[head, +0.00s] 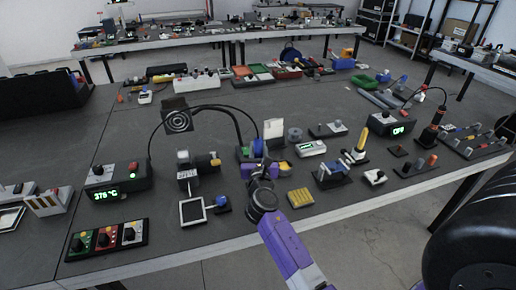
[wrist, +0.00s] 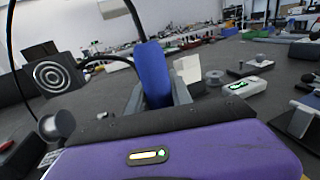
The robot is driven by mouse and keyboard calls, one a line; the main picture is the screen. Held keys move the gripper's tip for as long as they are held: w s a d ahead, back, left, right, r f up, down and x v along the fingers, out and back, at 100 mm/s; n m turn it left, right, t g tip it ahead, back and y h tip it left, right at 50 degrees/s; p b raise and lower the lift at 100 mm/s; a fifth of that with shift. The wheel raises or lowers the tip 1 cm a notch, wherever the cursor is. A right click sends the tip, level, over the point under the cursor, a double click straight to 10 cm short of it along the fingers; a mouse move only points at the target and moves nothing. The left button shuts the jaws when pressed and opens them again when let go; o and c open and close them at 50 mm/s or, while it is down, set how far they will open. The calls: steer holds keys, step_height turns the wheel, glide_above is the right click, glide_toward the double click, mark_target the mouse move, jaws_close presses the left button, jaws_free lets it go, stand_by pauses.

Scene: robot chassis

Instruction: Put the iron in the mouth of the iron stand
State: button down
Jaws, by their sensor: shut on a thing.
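The iron shows as a blue handle (wrist: 153,72) between my gripper's grey fingers (wrist: 156,97) in the wrist view. In the head view the blue handle (head: 258,147) stands above my gripper (head: 256,168), which is shut on it. A black cable arcs from it towards the left. The iron's tip is hidden. A dark block with a short horizontal cylinder (head: 205,162), left of my gripper, looks like the iron stand; its mouth cannot be made out clearly. A grey cylinder at the left of the wrist view (wrist: 58,125) seems part of it. Gripper and stand are apart.
A heating station (head: 120,187) reading about 378 °C is at the left. A round-faced fan unit (head: 178,120) stands behind the stand. A square pad (head: 192,211) lies in front of it.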

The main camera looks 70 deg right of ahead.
steer(key=shift+f+b, duration=0.85)
steer(key=shift+f, duration=0.25)
steer(key=c, duration=1.1)
jaws_free()
steer(key=shift+a, duration=0.1)
steer(key=v, duration=0.7)
steer(key=shift+s+a, duration=0.2)
steer(key=shift+r, duration=0.1)
step_height(320, 180, up, 10)
steer(key=p, duration=1)
